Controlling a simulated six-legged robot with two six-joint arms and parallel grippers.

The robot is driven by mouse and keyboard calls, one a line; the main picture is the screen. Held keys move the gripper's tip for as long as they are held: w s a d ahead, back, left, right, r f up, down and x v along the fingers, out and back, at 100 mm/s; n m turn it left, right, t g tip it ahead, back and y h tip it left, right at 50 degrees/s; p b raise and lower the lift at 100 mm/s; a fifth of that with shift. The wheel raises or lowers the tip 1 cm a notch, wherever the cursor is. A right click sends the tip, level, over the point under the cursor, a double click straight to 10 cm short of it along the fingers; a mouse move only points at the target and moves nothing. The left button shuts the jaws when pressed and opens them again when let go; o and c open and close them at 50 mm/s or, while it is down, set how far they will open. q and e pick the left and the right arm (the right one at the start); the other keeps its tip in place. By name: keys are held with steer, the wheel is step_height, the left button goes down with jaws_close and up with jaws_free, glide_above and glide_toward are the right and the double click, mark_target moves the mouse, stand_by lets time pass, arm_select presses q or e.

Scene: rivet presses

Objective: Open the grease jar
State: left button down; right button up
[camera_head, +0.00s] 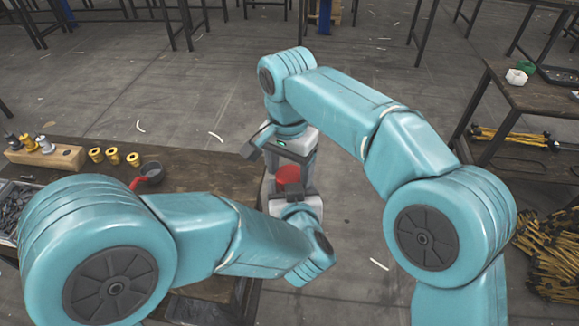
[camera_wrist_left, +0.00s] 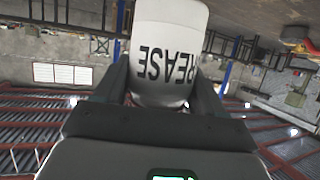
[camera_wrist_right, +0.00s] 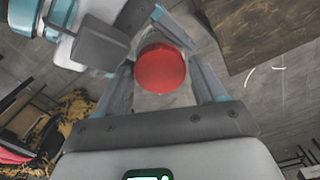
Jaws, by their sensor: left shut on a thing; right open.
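The grease jar (camera_wrist_left: 167,50) is white with black GREASE lettering, upside down in the left wrist view. My left gripper (camera_head: 290,192) is shut on the jar's body, a finger on either side. The jar's red lid (camera_head: 288,174) shows above the left gripper in the head view; the body is mostly hidden there. My right gripper (camera_head: 278,157) is open just above the lid. In the right wrist view the round red lid (camera_wrist_right: 161,68) lies between the spread fingers, with gaps visible on both sides.
A brown workbench (camera_head: 205,182) at left holds a wooden block (camera_head: 45,155) with fittings, several brass bushings (camera_head: 113,156) and a dark cup with a red handle (camera_head: 150,173). A dark table (camera_head: 540,98) stands at right. The jar is over open floor, beside the bench.

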steer(key=c, duration=0.9)
steer(key=n, duration=0.4)
steer(key=shift+n, duration=0.4)
steer(key=n, duration=0.4)
steer(key=shift+n, duration=0.4)
steer(key=n, duration=0.7)
steer(key=o, duration=1.2)
steer(key=shift+c, duration=0.2)
